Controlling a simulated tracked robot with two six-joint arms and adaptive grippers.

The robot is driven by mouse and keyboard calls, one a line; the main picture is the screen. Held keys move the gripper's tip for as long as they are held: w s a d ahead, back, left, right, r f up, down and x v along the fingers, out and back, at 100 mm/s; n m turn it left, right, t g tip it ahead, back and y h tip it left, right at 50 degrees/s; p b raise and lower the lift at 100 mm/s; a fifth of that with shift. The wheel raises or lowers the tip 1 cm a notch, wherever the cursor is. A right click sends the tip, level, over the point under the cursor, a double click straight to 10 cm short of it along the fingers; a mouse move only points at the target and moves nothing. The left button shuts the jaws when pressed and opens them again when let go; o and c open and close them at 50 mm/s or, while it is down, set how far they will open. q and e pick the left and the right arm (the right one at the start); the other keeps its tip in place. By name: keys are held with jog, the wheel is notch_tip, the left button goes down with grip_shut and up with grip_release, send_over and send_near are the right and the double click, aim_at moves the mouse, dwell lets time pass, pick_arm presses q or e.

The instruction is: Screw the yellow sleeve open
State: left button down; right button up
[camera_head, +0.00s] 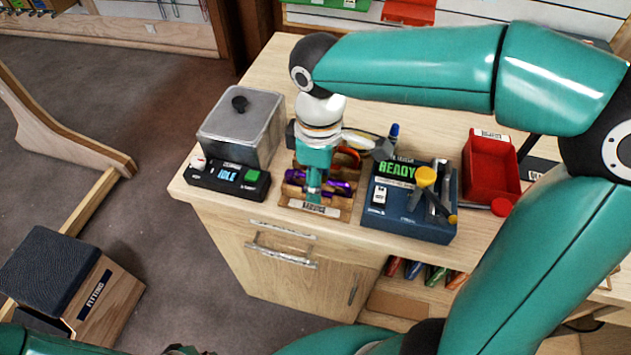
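My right gripper (313,194) points down over a small wooden rack (301,207) on the bench. The rack holds a purple carabiner (328,187) and an orange carabiner (349,156), both partly behind the gripper. The fingertips are close to the purple carabiner; I cannot tell whether they touch it or are shut.
Left of the rack stand a grey lidded box (241,125) and a black unit reading IDLE (229,178). Right of it are a blue unit reading READY (405,221), with a yellow-headed tool (426,177), and a red bin (490,169). The bench's front edge is close.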

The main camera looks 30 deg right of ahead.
jog(key=shift+f+b, duration=0.7)
jog(key=shift+f, duration=0.35)
jog(key=shift+w+d+p, duration=0.3)
jog(key=shift+w+d, duration=0.45)
jog(key=shift+d, duration=0.15)
jog(key=shift+r, duration=0.15)
jog(key=shift+s+a+r+p, duration=0.15)
jog(key=shift+a+r+p, duration=0.05)
jog(key=shift+r+p, duration=0.45)
jog(key=shift+s+a+r+p, duration=0.15)
jog(key=shift+a+r+p, duration=0.05)
jog(key=shift+r+p, duration=0.45)
jog(key=shift+s+a, duration=0.45)
jog(key=shift+a, duration=0.1)
jog(key=shift+f+b, duration=0.25)
jog(key=shift+b, duration=0.15)
